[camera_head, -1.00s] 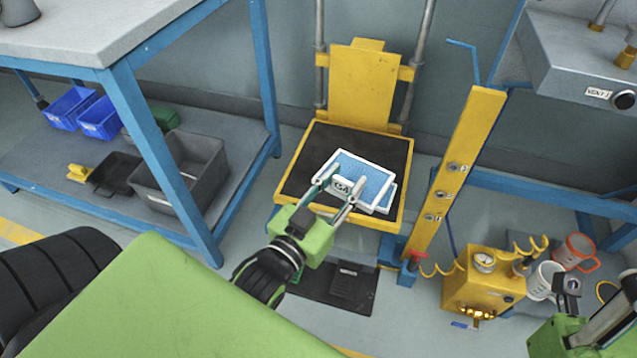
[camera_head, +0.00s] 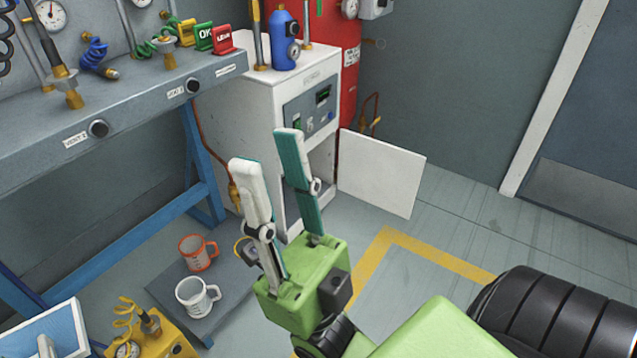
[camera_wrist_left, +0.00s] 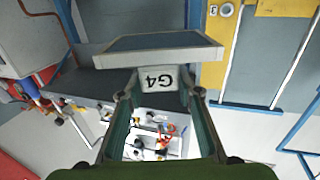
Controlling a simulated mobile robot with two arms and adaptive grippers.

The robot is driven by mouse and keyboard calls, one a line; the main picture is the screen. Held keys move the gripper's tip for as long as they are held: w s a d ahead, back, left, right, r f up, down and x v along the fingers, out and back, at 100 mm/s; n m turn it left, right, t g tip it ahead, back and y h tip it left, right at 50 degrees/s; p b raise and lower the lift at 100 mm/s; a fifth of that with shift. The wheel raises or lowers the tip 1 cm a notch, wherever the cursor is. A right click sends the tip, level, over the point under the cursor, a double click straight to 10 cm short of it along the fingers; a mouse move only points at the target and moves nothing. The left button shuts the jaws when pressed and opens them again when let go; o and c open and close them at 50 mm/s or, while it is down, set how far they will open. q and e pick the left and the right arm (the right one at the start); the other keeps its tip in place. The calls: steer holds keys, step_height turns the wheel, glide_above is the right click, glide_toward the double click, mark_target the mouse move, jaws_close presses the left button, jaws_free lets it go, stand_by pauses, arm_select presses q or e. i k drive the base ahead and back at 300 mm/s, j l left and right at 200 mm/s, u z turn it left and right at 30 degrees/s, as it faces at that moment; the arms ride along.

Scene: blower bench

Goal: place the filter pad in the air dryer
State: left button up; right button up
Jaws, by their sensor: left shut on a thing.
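The filter pad, a blue sheet in a white frame, shows at the lower left edge of the head view (camera_head: 66,328), partly cut off. In the left wrist view its tab reads G4 (camera_wrist_left: 158,78). My left gripper (camera_wrist_left: 160,92) is shut on that tab, holding the pad in the air. The air dryer (camera_head: 258,98) is a white cabinet with a small display. Its white door (camera_head: 380,172) stands open to the right. My right gripper (camera_head: 268,150) is open and empty, in front of the cabinet, hiding part of its opening.
A grey bench (camera_head: 130,105) with gauges, valves and coloured tags runs along the left. The floor right of the open door is clear.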

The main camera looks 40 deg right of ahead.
mark_target(293, 198)
steer(key=l, duration=0.5)
steer(key=i+l+z, duration=0.1)
steer(key=l, duration=0.45)
steer(key=i+l, duration=0.1)
steer(key=l, duration=0.4)
steer(key=i+l, duration=0.1)
steer(key=l, duration=0.45)
steer(key=i+l+z, duration=0.1)
steer(key=l, duration=0.4)
steer(key=i+l, duration=0.1)
steer(key=l, duration=0.4)
steer(key=i+l+z, duration=0.1)
steer(key=l, duration=0.45)
steer(key=i, duration=0.5)
